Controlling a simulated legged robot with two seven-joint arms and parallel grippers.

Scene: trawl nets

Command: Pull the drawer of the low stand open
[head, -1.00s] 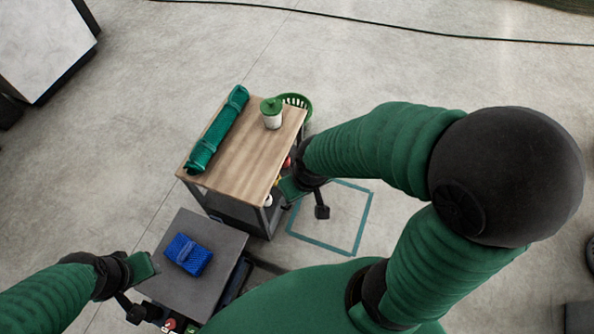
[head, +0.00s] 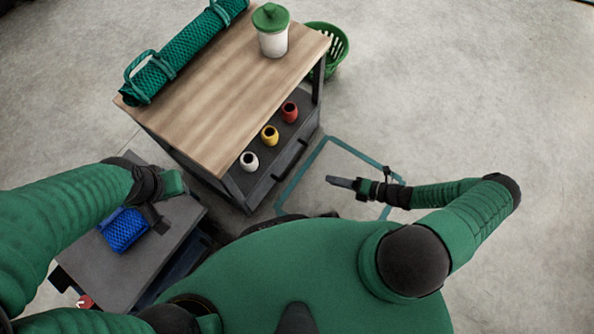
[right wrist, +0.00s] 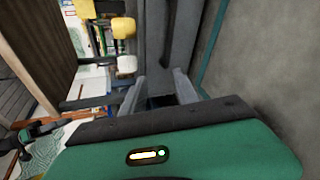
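The stand with a wooden top (head: 205,95) is at upper middle in the head view. Below its open shelf is a dark grey drawer front (head: 262,188) with a dark bar handle (head: 290,163); the drawer looks shut. My right gripper (head: 338,182) is to the right of the drawer front, apart from the handle, fingers pointing left towards it. In the right wrist view its two fingers (right wrist: 158,88) are spread and empty, with the grey front (right wrist: 152,35) beyond them. My left gripper (head: 165,200) is over the grey cart beside the blue net; its fingers are unclear.
White (head: 249,162), yellow (head: 269,135) and red (head: 289,111) pots stand on the shelf. A green net roll (head: 185,50) and lidded jar (head: 272,38) are on top. A blue net (head: 124,230) lies on a grey cart (head: 90,268). Teal tape (head: 300,172) marks clear floor.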

